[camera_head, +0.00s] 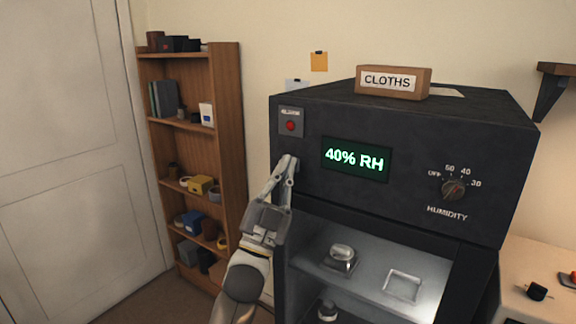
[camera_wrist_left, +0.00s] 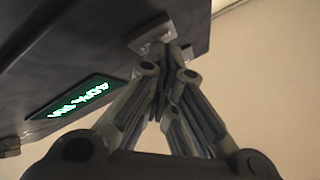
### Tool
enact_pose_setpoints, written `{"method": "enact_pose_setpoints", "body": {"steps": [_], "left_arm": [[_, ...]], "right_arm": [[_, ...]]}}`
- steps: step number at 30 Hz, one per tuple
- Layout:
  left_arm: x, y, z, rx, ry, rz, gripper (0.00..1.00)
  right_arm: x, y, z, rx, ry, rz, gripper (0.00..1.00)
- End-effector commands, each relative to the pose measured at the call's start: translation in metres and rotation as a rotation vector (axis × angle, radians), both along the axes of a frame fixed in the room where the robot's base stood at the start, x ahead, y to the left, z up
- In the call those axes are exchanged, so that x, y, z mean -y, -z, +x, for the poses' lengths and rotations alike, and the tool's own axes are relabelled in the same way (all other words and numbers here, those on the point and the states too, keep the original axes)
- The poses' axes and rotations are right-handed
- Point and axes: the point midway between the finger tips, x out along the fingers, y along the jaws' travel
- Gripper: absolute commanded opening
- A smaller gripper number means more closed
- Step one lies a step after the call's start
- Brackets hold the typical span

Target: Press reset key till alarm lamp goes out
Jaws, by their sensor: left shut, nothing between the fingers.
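The alarm lamp (camera_head: 291,126) is a red dot on a small grey plate at the upper left of the dark cabinet's front. It shows red, but I cannot tell for sure whether it is lit. My left gripper (camera_head: 290,162) is shut and empty, its fingertips at the cabinet front just below the lamp plate. In the left wrist view the fingertips (camera_wrist_left: 172,55) are at a small pale plate (camera_wrist_left: 150,32) on the cabinet front. I cannot make out the reset key, and the fingers may cover it. Whether they touch the panel is unclear. My right gripper is not in view.
The dark cabinet (camera_head: 400,125) has a green "40% RH" display (camera_head: 356,159) and a humidity knob (camera_head: 453,189). Its lower compartment shows glass parts on a shelf. A "CLOTHS" box (camera_head: 393,82) sits on top. A wooden shelf unit (camera_head: 228,130) stands left, behind my arm.

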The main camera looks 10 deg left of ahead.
Motion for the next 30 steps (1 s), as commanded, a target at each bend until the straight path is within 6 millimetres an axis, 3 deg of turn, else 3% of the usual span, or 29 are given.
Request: {"method": "enact_pose_setpoints", "body": {"steps": [23, 30], "left_arm": [[-0.006, 0.000, -0.017, 0.000, 0.000, 0.000, 0.00], [-0.013, 0.000, -0.035, -0.001, -0.001, 0.001, 0.00]], "right_arm": [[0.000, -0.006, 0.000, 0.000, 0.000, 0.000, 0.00], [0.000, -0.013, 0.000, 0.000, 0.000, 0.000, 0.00]]}}
